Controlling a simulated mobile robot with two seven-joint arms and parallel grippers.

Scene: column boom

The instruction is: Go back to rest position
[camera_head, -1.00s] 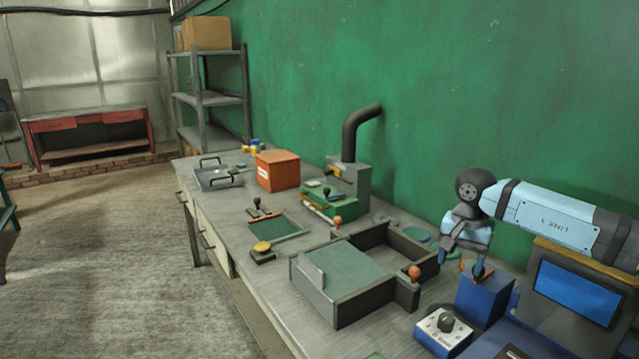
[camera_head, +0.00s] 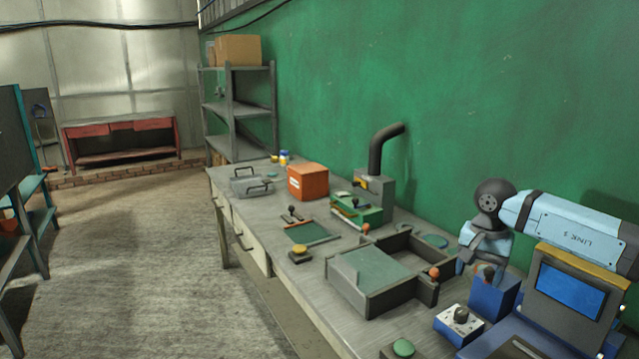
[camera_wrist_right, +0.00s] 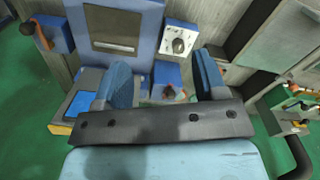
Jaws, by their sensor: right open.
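My right gripper (camera_head: 474,266) hangs from the blue-grey arm at the right of the head view, close to a blue box (camera_head: 495,298) with a small dark-and-red knob (camera_head: 487,271) on top. In the right wrist view my right gripper (camera_wrist_right: 165,80) has its two blue fingers wide apart. The knob (camera_wrist_right: 169,92) shows in the gap between them, with no finger seen closed on it. Whether a finger touches the box cannot be told. My left gripper is not in view.
Beside the box stand a blue console with a screen (camera_head: 572,290) and a white knob box (camera_head: 459,325). A grey open-topped box (camera_head: 372,293), an orange box (camera_head: 308,182) and a pipe unit (camera_head: 375,185) fill the bench. The floor at left (camera_head: 130,260) is clear.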

